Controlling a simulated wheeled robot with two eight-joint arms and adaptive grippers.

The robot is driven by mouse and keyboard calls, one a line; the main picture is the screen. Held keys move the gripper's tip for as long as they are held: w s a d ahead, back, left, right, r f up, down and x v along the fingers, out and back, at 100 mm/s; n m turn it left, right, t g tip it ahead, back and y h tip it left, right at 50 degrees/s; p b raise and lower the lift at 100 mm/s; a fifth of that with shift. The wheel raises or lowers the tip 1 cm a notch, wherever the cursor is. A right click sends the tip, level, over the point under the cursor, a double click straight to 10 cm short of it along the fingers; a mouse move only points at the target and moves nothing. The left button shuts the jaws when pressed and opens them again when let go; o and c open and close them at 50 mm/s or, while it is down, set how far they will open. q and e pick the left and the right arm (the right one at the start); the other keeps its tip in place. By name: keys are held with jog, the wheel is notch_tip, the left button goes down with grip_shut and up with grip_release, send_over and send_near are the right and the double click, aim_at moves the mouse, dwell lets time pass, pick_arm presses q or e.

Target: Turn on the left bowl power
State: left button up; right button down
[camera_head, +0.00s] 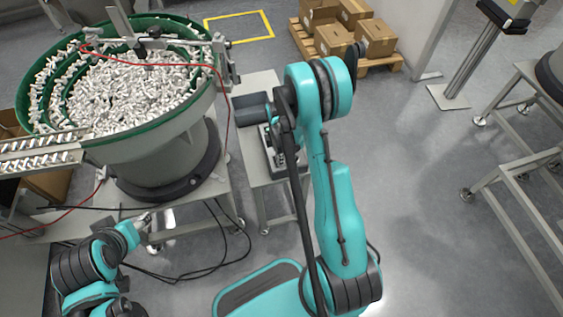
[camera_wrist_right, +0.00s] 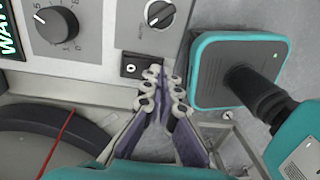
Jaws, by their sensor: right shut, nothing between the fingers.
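The left bowl feeder (camera_head: 150,150) stands at the left in the head view, with a green rim and many white caps in it. A grey control panel shows in the right wrist view, with a large scaled knob (camera_wrist_right: 56,25), a smaller knob (camera_wrist_right: 160,14) and a black rocker switch (camera_wrist_right: 131,69) marked with a circle. My right gripper (camera_wrist_right: 160,92) is shut and empty. Its fingertips appear right beside the switch; I cannot tell whether they touch it. In the head view my right arm partly hides the panel and the fingers.
A dark grey bin (camera_head: 250,109) stands on the small table. Cables (camera_head: 195,270) run over the floor below the feeder. Cardboard boxes (camera_head: 334,38) sit on a pallet at the back. Metal frames (camera_head: 510,170) stand at the right. The floor between is clear.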

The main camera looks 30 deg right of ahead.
jog(key=shift+w+f, duration=0.3)
jog(key=shift+w, duration=0.3)
jog(key=shift+d+r, duration=0.1)
jog(key=shift+r, duration=0.2)
jog(key=shift+w+d, duration=0.1)
jog(key=shift+w, duration=0.45)
pick_arm(q)
jog(key=shift+w, duration=0.45)
pick_arm(e)
jog(key=shift+s+r, duration=0.1)
